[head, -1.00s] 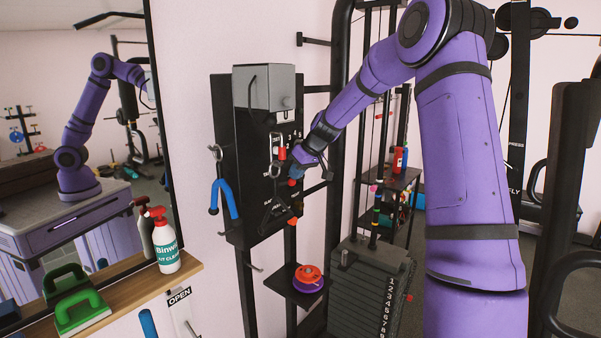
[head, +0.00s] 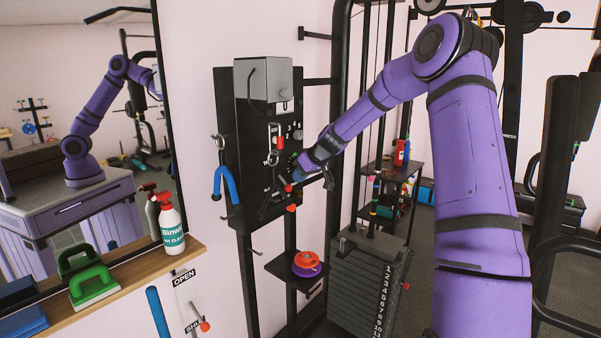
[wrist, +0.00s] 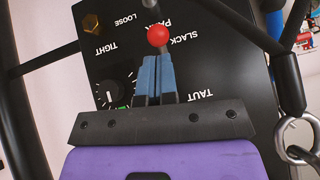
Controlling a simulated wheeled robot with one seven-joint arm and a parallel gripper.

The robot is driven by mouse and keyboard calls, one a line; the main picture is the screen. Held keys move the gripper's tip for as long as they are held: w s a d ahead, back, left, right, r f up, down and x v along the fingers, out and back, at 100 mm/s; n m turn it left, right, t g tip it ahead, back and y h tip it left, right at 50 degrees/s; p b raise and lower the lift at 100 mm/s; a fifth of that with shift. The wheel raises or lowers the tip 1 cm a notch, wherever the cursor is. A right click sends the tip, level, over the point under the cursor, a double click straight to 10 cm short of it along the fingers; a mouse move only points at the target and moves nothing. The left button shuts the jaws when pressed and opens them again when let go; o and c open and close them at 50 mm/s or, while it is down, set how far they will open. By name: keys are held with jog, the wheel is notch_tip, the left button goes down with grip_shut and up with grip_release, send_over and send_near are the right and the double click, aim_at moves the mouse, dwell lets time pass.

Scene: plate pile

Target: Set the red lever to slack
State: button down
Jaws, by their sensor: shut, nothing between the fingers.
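The red lever ends in a round red knob (wrist: 157,36) on the black control panel (wrist: 225,80). In the wrist view the lettering is upside down; the knob lies beside SLACK and overlaps PARK, while TAUT is farther toward my gripper. In the head view the red knob (head: 291,208) shows low on the panel, below my fingers. My gripper (wrist: 155,62) is shut with its blue fingers together, just short of the knob in the picture. I cannot tell whether they touch the lever.
A dial (wrist: 112,97) marked TIGHT and LOOSE sits beside my fingers. A metal ring (wrist: 300,152) and black bars are close on the other side. A blue-handled tool (head: 226,184) hangs at the panel's left. An orange-and-purple object (head: 306,264) rests on a small shelf below.

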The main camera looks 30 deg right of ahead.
jog(key=f, duration=0.5)
jog(key=shift+w+a, duration=0.1)
jog(key=shift+w, duration=0.1)
jog(key=shift+f, duration=0.15)
dwell(0.5)
